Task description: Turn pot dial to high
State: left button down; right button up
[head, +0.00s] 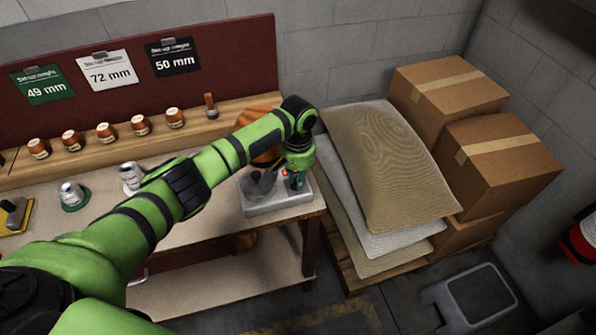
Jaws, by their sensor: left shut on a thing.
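My left gripper (298,184) points down at the right end of the bench, over the right side of a light grey heater base (278,207). It is shut on the pot dial, which is mostly hidden by the fingers, so its setting cannot be read. My right gripper is not in view.
The bench (100,208) holds several small copper-coloured jars (107,132) on a wooden ledge and metal pieces (130,174). Stacked sacks (392,160) and cardboard boxes (500,155) stand right of the bench. A grey step stool (482,297) is on the floor.

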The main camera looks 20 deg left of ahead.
pick_arm(q)
jog(key=m, duration=0.2)
jog(key=m+p, duration=0.1)
jog(key=shift+s+m, duration=0.2)
jog(key=shift+m, duration=0.2)
jog(key=m+p, duration=0.1)
jog(key=m, duration=0.2)
jog(key=shift+m, duration=0.3)
jog(key=m, duration=0.3)
jog(key=shift+s+m+p, duration=0.1)
jog(key=shift+m+p, duration=0.25)
jog(key=shift+m, duration=0.05)
jog(key=m, duration=0.3)
jog(key=shift+a+f+m, duration=0.1)
jog(key=shift+a+m, duration=0.05)
jog(key=shift+m, duration=0.15)
jog(key=m, duration=0.3)
jog(key=shift+m, duration=0.3)
jog(key=m, duration=0.3)
jog(key=shift+a+m+b, duration=0.15)
jog(key=shift+m+b, duration=0.15)
jog(key=m+b, duration=0.1)
jog(key=m, duration=0.3)
jog(key=shift+a+m+b, duration=0.1)
jog(key=shift+m+b, duration=0.25)
jog(key=shift+m, duration=1.45)
